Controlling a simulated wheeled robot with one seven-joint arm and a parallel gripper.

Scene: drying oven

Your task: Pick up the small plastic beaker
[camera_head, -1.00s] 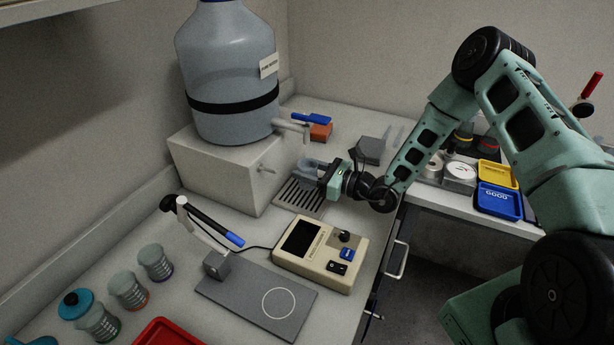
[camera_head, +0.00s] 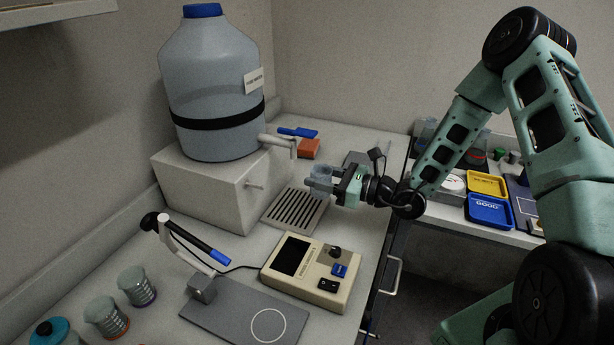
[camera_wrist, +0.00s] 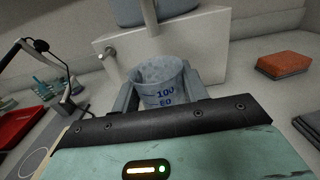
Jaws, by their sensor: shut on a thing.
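In the head view the beaker (camera_head: 321,176) is a small, pale blue-grey shape at the end of my gripper (camera_head: 322,185), above the slotted drain tray (camera_head: 296,208). My gripper is shut on the beaker, with one finger on each side of it in the wrist view (camera_wrist: 160,98). The beaker's lower part is hidden by my gripper in the wrist view.
A large water carboy (camera_head: 212,90) with a spigot stands on a white block (camera_head: 200,190) left of the beaker. A beige meter (camera_head: 308,272) and a grey stand plate (camera_head: 245,315) lie in front. An orange sponge (camera_head: 308,149) lies behind.

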